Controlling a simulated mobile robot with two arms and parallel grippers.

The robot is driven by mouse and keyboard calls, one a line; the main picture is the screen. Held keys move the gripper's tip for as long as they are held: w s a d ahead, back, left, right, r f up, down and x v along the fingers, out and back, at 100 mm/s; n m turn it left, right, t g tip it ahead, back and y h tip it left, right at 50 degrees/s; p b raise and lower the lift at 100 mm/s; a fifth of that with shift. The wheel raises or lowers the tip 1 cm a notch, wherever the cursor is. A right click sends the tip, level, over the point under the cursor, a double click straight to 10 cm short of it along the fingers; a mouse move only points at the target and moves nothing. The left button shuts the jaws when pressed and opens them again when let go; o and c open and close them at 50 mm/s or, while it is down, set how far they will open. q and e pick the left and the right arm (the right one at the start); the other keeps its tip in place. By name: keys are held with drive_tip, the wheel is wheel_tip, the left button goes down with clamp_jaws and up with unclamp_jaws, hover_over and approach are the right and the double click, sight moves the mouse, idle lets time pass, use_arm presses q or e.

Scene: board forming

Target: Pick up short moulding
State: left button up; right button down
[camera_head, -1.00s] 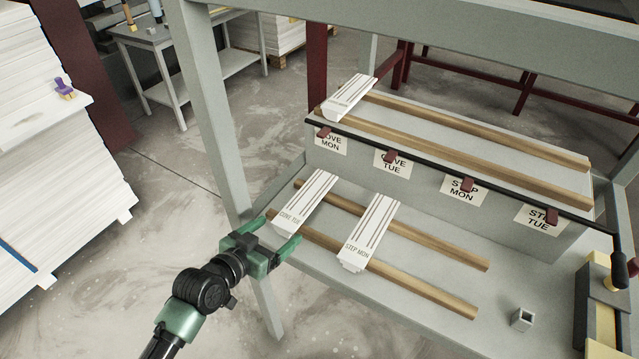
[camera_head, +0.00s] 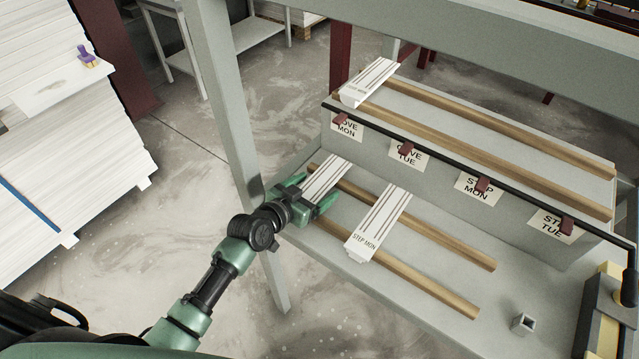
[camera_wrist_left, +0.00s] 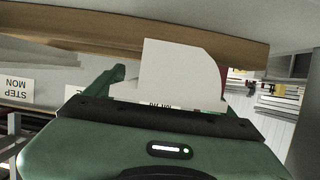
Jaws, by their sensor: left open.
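A short white grooved moulding (camera_head: 328,175) lies across two wooden rails on the lower shelf. My left gripper (camera_head: 320,187) is open, with its green fingers on either side of this moulding's near end. Its near label is hidden by the gripper. In the left wrist view the moulding's white end (camera_wrist_left: 180,72) stands close in front of the palm, with one finger (camera_wrist_left: 105,82) plain to its left; the other is hard to make out. A second short moulding marked STEP MON (camera_head: 380,222) lies to the right on the same rails. My right gripper is not in view.
A third short moulding (camera_head: 370,80) lies on the upper rails (camera_head: 480,135). A black bar (camera_head: 450,168) with red clips runs above the paper labels. A frame post (camera_head: 222,100) stands close beside my left arm.

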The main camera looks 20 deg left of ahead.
sight(314, 188)
use_arm(q)
drive_tip(key=shift+w, duration=0.2)
drive_tip(key=shift+s, duration=0.1)
clamp_jaws()
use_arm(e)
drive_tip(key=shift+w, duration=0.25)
